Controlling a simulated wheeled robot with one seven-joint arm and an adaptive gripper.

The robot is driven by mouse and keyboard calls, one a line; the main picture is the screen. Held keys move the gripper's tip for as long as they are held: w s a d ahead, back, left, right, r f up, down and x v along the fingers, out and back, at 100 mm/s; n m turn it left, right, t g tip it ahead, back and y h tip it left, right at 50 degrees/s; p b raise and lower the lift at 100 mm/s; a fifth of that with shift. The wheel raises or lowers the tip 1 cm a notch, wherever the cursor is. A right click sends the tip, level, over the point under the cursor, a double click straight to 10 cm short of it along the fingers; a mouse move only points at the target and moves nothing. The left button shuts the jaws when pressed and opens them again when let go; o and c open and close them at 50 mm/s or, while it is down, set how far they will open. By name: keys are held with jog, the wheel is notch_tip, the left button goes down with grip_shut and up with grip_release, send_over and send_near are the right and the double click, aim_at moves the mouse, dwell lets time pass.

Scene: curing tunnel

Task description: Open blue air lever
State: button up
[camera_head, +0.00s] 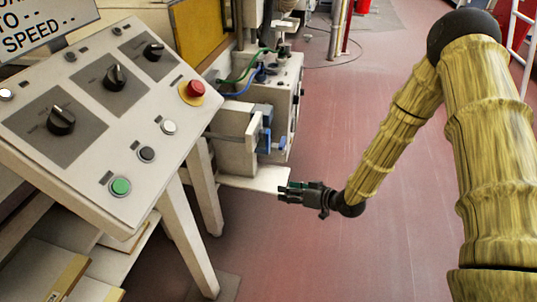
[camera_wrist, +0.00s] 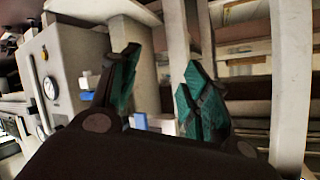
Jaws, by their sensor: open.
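Blue lever-like parts (camera_head: 266,141) show on the front of a pale machine unit (camera_head: 236,150) in the middle of the head view. Which of them is the air lever I cannot tell for sure. In the wrist view a small blue part (camera_wrist: 87,96) sits at the left on a pale box with a round gauge, and another blue bit (camera_wrist: 160,125) shows low between the fingers. My gripper (camera_head: 283,192) is open and empty, beside a pale shelf below and in front of the unit. Its teal-padded fingers (camera_wrist: 161,64) are spread in the wrist view, touching nothing.
A sloped control panel (camera_head: 100,120) with knobs and a red stop button (camera_head: 195,88) stands on pale legs at the left. A pale shelf (camera_head: 262,180) juts out beside my gripper. Green and blue hoses run above the unit. The red floor (camera_head: 300,250) is open ahead and to the right.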

jog(key=w+r+n+y+b, duration=0.4)
jog(key=w+r+b, duration=0.1)
jog(key=w, duration=0.2)
jog(key=n+g+y+b, duration=0.3)
jog(key=n+b, duration=0.2)
send_near(268, 142)
jog(key=x, duration=0.3)
jog(key=w+b+x, duration=0.1)
jog(key=x, duration=0.3)
jog(key=f+x, duration=0.1)
jog(key=x, duration=0.2)
jog(key=shift+w, duration=0.2)
jog(key=shift+d, duration=0.1)
grip_shut()
